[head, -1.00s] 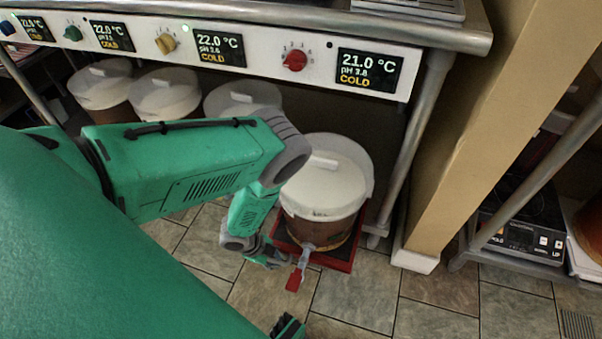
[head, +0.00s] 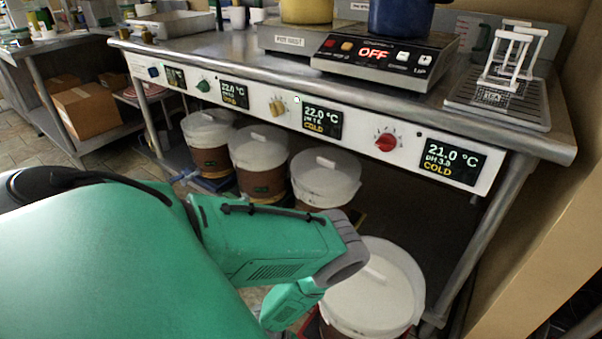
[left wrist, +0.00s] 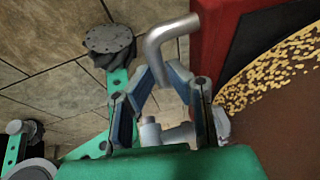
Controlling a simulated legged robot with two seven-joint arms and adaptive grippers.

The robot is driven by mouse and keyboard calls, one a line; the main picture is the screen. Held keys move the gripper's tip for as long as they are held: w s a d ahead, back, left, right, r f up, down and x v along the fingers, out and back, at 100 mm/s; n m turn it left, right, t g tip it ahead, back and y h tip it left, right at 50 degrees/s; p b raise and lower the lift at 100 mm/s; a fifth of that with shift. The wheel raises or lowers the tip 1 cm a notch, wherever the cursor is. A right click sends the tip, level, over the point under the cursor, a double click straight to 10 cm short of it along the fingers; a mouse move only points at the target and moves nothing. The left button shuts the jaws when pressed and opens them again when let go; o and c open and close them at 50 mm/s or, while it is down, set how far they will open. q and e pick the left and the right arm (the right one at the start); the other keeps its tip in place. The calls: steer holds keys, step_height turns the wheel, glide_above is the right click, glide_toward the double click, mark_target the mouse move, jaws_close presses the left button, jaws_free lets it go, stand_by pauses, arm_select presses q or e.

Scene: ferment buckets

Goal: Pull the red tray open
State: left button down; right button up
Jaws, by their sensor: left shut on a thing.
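The red tray shows as a small red strip (head: 312,325) at the bottom of the head view, under a white-lidded bucket (head: 372,295). In the left wrist view the red tray (left wrist: 208,45) is at the upper right, beside the brown, yellow-speckled bucket (left wrist: 285,75). My left gripper (left wrist: 160,82) is shut on a bent grey metal bar (left wrist: 160,42) at the tray's edge. How the bar joins the tray cannot be made out. In the head view the left gripper is below the picture edge. My right gripper is in neither view.
Several lidded buckets (head: 325,178) stand under the steel table (head: 400,95). A white control panel (head: 350,135) with knobs runs along its front, above my left arm. A table leg (head: 485,240) is right of the near bucket. Tiled floor (left wrist: 50,100) shows on the left.

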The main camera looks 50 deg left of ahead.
arm_select(q)
steer(key=shift+s+a+f, duration=0.1)
steer(key=shift+s+a, duration=0.2)
steer(key=shift+a, duration=0.2)
steer(key=c, duration=1.6)
jaws_free()
steer(key=shift+o, duration=0.2)
steer(key=shift+w+d, duration=0.1)
steer(key=shift+w, duration=0.05)
steer(key=v, duration=1.1)
steer(key=shift+r, duration=0.35)
